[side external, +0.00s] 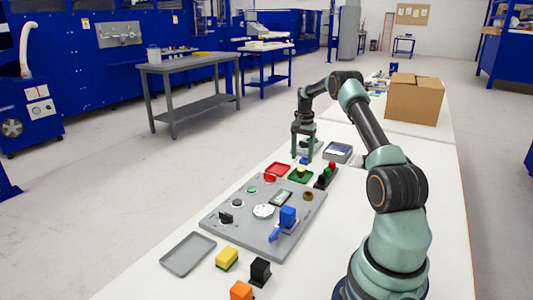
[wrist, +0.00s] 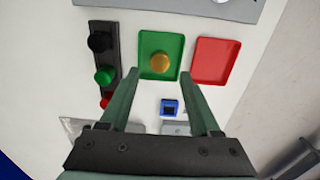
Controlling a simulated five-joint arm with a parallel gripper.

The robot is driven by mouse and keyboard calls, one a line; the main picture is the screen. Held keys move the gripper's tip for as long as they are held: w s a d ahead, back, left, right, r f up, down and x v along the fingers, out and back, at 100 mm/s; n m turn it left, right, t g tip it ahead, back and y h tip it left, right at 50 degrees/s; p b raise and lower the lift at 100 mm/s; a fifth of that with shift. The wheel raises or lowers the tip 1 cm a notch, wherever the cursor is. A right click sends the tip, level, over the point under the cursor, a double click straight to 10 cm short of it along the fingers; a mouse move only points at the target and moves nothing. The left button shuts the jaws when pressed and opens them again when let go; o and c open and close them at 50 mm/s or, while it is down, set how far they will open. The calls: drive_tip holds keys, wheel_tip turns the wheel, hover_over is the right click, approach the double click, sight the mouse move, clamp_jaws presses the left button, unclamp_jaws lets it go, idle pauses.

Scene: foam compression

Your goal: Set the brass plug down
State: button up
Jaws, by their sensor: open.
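The brass plug (wrist: 160,63) is a round gold-coloured piece resting in a small green tray (wrist: 146,43). In the side view it is a small yellowish spot (side external: 301,171) in the green tray (side external: 296,178). My gripper (side external: 303,157) is open, with its fingers pointing down behind the trays. In the wrist view the open fingertips (wrist: 161,78) frame the near part of the green tray, with the plug just beyond them and apart from both. No object is visibly held.
A red tray (wrist: 215,61) lies beside the green one. A dark strip with black, green and red knobs (wrist: 104,76) is on the other side. A small blue square piece (wrist: 170,107) lies between the fingers' lines of sight. The grey panel (side external: 225,222) carries several fittings.

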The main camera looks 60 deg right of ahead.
sight(301, 169)
wheel_tip(301, 169, up, 7)
drive_tip(key=w+a+r+n+t, duration=0.1)
drive_tip(key=w+a+r+n, duration=0.2)
drive_tip(key=a, duration=0.4)
drive_tip(key=a+r+n+h, duration=0.1)
drive_tip(key=a+r+n, duration=0.1)
drive_tip(key=a+r, duration=0.4)
drive_tip(key=w+a+r+n+t, duration=0.1)
drive_tip(key=w+a+r+n, duration=0.2)
drive_tip(key=a, duration=0.5)
drive_tip(key=s+a+n+t, duration=0.1)
drive_tip(key=s+a+n, duration=0.2)
drive_tip(key=a, duration=0.4)
drive_tip(key=s+a+n+t, duration=0.1)
drive_tip(key=s+a+n, duration=0.2)
drive_tip(key=s+a, duration=0.2)
drive_tip(key=s+a+n+t+y, duration=0.1)
drive_tip(key=s+a+n, duration=0.3)
drive_tip(key=a, duration=0.6)
drive_tip(key=shift+s+a+f+t, duration=0.25)
drive_tip(key=shift+s+f+t, duration=0.05)
drive_tip(key=shift+s+f, duration=0.2)
drive_tip(key=shift+r, duration=0.1)
